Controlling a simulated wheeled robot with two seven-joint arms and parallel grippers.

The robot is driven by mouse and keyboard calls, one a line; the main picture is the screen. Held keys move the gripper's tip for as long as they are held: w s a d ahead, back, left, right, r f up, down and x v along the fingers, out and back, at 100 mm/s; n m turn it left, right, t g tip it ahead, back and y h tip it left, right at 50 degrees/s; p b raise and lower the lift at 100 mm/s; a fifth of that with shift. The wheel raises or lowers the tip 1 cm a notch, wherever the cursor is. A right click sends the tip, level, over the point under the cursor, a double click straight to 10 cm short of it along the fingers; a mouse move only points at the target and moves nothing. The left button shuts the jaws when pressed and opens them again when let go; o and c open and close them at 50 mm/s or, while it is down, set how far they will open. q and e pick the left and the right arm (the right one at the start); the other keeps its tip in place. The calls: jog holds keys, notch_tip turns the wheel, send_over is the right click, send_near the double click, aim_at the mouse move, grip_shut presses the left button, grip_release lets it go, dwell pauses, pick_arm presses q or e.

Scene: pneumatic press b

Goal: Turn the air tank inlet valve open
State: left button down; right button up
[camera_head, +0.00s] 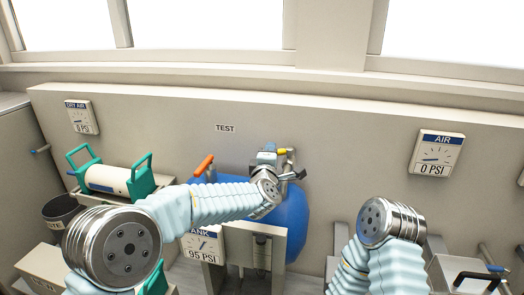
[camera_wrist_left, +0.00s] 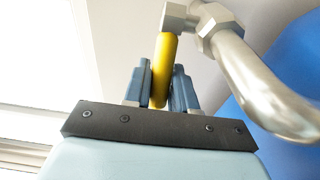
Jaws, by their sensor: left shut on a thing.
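A blue air tank (camera_head: 293,222) stands against the back wall, partly hidden behind my left arm and a gauge stand. Metal pipe fittings (camera_head: 291,160) rise at its upper right, with a small yellow valve handle (camera_head: 282,151). My left gripper (camera_head: 270,152) is at this handle. In the left wrist view, the yellow handle (camera_wrist_left: 164,50) is between the two blue-grey fingers of my left gripper (camera_wrist_left: 161,82), which are shut on it. A hex fitting and a bent pipe (camera_wrist_left: 250,80) lie just right of it. My right gripper is not in view.
A tank gauge (camera_head: 203,245) reads 95 PSI. The dry air gauge (camera_head: 82,117) and air gauge (camera_head: 436,153) read 0 PSI.

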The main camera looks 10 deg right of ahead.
pick_arm(q)
jog(key=shift+y, duration=0.3)
jog(key=c, duration=1)
grip_release()
jog(key=shift+s, duration=0.15)
jog(key=b+v, duration=0.3)
jog(key=v, duration=1)
jog(key=shift+s+f, duration=0.15)
jog(key=shift+s, duration=0.15)
jog(key=shift+a, duration=0.1)
